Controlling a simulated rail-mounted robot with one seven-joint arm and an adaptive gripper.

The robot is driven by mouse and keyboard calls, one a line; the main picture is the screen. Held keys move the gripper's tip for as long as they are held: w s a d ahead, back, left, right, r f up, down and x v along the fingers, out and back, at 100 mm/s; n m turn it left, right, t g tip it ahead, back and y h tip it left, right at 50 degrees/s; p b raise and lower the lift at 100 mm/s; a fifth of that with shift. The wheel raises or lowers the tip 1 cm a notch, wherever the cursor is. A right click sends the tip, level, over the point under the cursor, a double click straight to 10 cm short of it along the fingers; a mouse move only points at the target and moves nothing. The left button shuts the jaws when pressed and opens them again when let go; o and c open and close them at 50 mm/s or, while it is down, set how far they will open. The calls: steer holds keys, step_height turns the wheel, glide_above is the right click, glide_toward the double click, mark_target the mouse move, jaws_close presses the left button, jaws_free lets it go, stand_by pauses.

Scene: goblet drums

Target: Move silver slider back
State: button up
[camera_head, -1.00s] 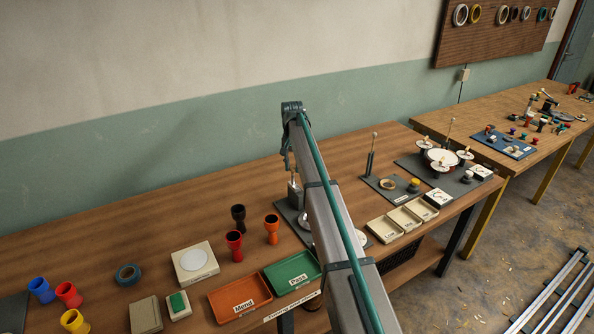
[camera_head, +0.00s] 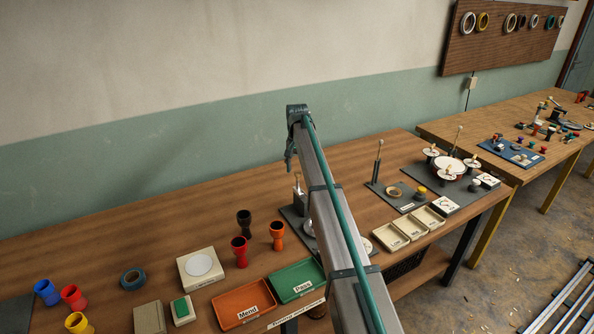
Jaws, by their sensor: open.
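I cannot make out a silver slider for sure. A grey block with a pale-tipped upright rod (camera_head: 298,183) stands on a dark base plate (camera_head: 292,222), left of my arm, which hides part of this fixture. A second dark plate (camera_head: 377,188) to the right of my arm carries an upright rod (camera_head: 378,160), a ring (camera_head: 393,191) and a yellow-topped piece (camera_head: 421,192). My gripper (camera_head: 290,170) hangs down from the arm's far end, small and dark. It appears above and just left of the grey block's rod, open, with nothing seen in it.
Black, red and orange goblet drums (camera_head: 277,236) stand left of the fixture. Orange Mend (camera_head: 240,299) and green Pass (camera_head: 296,289) trays lie at the front. Cream trays (camera_head: 412,233) and a round drum with small discs (camera_head: 449,168) are right. Bare wood (camera_head: 120,240) lies left.

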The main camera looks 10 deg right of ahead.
step_height(320, 180, up, 11)
stand_by(0.4)
